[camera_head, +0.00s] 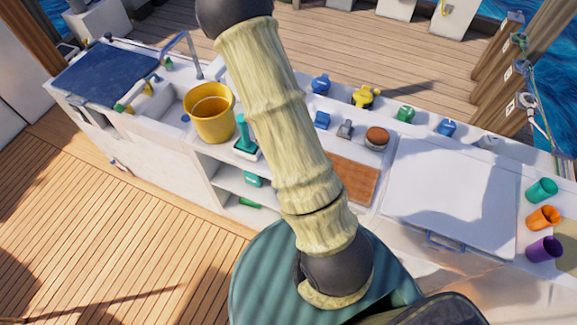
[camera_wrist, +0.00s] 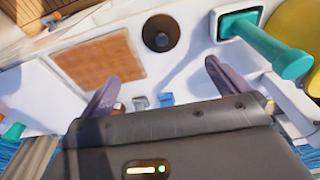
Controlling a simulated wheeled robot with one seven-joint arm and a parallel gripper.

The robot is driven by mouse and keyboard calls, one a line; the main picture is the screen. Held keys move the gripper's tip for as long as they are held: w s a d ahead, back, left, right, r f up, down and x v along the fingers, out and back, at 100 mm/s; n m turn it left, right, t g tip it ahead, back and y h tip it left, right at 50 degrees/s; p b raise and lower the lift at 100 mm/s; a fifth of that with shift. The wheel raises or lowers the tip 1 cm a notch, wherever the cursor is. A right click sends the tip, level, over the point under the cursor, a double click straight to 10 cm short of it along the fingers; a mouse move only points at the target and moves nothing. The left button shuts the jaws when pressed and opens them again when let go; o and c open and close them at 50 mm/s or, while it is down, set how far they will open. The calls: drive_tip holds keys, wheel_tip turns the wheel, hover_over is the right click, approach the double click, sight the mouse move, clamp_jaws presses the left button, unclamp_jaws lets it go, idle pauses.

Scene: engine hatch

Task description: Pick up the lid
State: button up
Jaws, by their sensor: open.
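A large white flat panel with a blue-grey handle (camera_head: 445,241) at its front edge, perhaps a hatch lid (camera_head: 452,183), lies closed on the counter right of my arm. A round brown-topped thing (camera_head: 377,137), which could also be a lid, sits behind the wooden board (camera_head: 355,181). I cannot tell which is the task's lid. In the wrist view my gripper (camera_wrist: 160,72) is open and empty above the counter, its two fingers apart. A round dark thing (camera_wrist: 160,33) lies beyond the fingertips, right of the board (camera_wrist: 97,60); whether it is solid or hollow is unclear. My arm hides the gripper in the head view.
A yellow bucket (camera_head: 210,115) and a teal-handled tool (camera_head: 243,137) stand left of my arm. Small blue, yellow and green items line the back edge. Teal (camera_head: 541,190), orange (camera_head: 543,218) and purple (camera_head: 544,249) cups are at the right end.

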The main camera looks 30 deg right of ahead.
drive_tip(key=f+b, duration=0.1)
drive_tip(key=f, duration=0.3)
drive_tip(key=d+f+b, duration=0.1)
drive_tip(key=f, duration=0.2)
drive_tip(key=w+f+b, duration=0.1)
drive_tip(key=f, duration=0.3)
drive_tip(key=shift+d+f+b, duration=0.2)
drive_tip(key=shift+f+b, duration=0.15)
drive_tip(key=shift+b, duration=0.05)
drive_tip(key=shift+f, duration=0.1)
drive_tip(key=shift+w+f, duration=0.1)
drive_tip(key=f, duration=0.3)
drive_tip(key=w+d+f, duration=0.1)
drive_tip(key=f, duration=0.1)
drive_tip(key=shift+a, duration=0.1)
drive_tip(key=c, duration=0.8)
